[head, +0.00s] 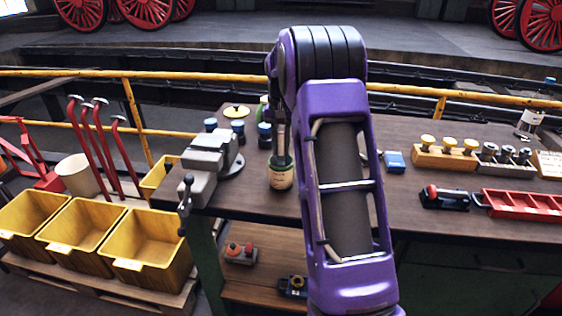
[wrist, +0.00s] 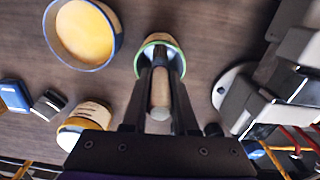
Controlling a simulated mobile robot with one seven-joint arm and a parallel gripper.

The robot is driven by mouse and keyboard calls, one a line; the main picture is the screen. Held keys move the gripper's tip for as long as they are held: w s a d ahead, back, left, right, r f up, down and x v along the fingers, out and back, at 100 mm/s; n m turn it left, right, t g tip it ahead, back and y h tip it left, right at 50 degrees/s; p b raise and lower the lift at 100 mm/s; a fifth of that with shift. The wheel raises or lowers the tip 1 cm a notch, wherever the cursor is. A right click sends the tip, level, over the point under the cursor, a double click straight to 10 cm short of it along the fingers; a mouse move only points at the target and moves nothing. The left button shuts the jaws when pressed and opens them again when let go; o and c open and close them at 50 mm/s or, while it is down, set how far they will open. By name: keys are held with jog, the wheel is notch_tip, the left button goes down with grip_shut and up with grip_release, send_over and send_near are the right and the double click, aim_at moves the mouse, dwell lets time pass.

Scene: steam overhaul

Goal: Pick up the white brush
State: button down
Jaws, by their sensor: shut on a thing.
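The white brush (wrist: 160,92) shows in the wrist view as a pale handle with a rounded end between my fingers. Its far part meets the mouth of a green-rimmed jar (wrist: 158,42); I cannot tell whether its lower end is inside the jar. My gripper (wrist: 160,88) is shut on the brush handle. In the head view my gripper (head: 281,158) points down right above the labelled jar (head: 281,178) on the workbench (head: 240,197). There the brush cannot be made out behind the fingers.
A grey vise (head: 208,163) stands close left of the jar. A blue-rimmed tub with yellow contents (wrist: 83,33) and another jar (wrist: 88,116) are near. A blue box (head: 395,161), wooden holder (head: 444,158) and red tray (head: 520,204) lie right.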

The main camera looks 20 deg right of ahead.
notch_tip(320, 180, up, 10)
jog(key=shift+r+p, duration=0.1)
jog(key=shift+p, duration=0.45)
dwell(0.4)
